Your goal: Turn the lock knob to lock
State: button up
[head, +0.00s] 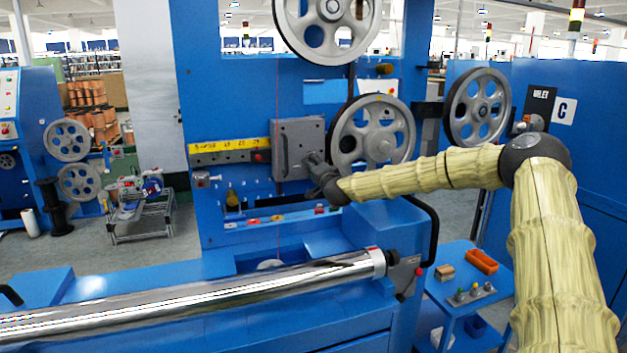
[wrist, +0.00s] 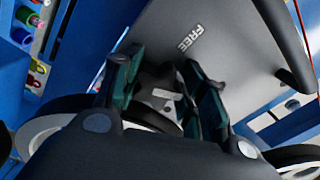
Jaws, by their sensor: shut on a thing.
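The lock knob (wrist: 158,92) is a dark knob with a light mark on its face, on a grey plate (wrist: 215,45) lettered FREE. In the head view the grey plate (head: 298,142) is fixed to the blue machine front, beside a yellow scale. My gripper (wrist: 157,75) has one finger on each side of the knob and is shut on it. In the head view my gripper (head: 315,168) is at the plate's lower right, and it hides the knob there.
Grey pulley wheels (head: 372,134) stand close to the right of the plate, behind my arm. A yellow scale bar (head: 228,150) lies left of the plate. Small coloured buttons (head: 276,218) sit on a ledge below. A shiny roller (head: 200,295) crosses the front.

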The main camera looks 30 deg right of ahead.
jog(key=m+b, duration=0.4)
jog(key=shift+d+f+m+b, duration=0.15)
jog(key=shift+m+b, duration=0.15)
jog(key=shift+b, duration=0.05)
dwell(0.4)
jog(key=o, duration=1)
jog(key=shift+s+d, duration=0.1)
jog(key=shift+s, duration=0.05)
jog(key=shift+o, duration=0.2)
jog(key=shift+a, duration=0.2)
jog(key=shift+s+r, duration=0.2)
jog(key=shift+s, duration=0.1)
jog(key=v, duration=1.1)
jog(key=shift+a+f, duration=0.1)
